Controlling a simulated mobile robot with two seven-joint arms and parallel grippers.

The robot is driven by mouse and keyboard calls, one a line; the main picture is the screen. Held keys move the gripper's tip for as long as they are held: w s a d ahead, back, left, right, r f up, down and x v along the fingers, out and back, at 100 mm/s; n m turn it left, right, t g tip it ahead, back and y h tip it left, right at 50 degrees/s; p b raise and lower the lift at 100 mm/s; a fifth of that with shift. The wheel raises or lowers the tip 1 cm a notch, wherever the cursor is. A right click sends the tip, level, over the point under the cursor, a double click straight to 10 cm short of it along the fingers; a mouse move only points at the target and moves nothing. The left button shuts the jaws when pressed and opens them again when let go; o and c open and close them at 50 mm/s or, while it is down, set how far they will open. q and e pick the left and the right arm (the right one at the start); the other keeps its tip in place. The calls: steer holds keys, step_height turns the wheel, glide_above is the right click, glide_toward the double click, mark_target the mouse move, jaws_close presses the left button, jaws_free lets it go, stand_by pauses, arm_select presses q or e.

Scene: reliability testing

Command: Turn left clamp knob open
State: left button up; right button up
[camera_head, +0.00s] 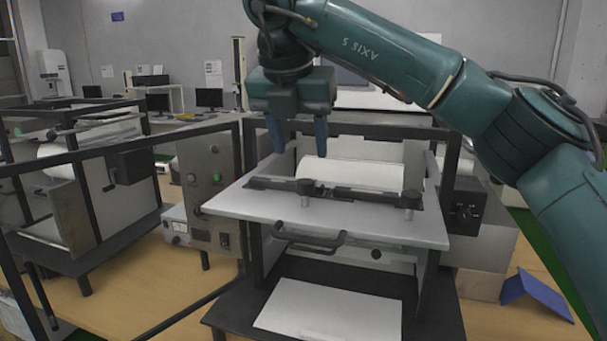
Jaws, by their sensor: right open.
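The machine (350,226) in front of me has a light grey top plate with a dark clamp bar (355,193) across it. The left clamp knob (307,187) is a small dark piece near the bar's left part, above a short silver post. The right clamp knob (412,199) sits at the bar's right end. My right gripper (298,148) points down with its two blue fingers apart and empty. It is above and slightly left of the left clamp knob, not touching it. My left gripper is not in view.
A white roll (350,174) lies behind the clamp bar, inside the dark frame. A black box with a dial (463,212) is at the right. A blue folded piece (537,291) lies on the table.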

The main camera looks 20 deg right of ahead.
mark_target(305, 181)
steer(key=p+x, duration=0.1)
steer(key=x, duration=0.6)
steer(key=shift+f, duration=0.1)
steer(key=shift+c, duration=0.4)
steer(key=c, duration=0.9)
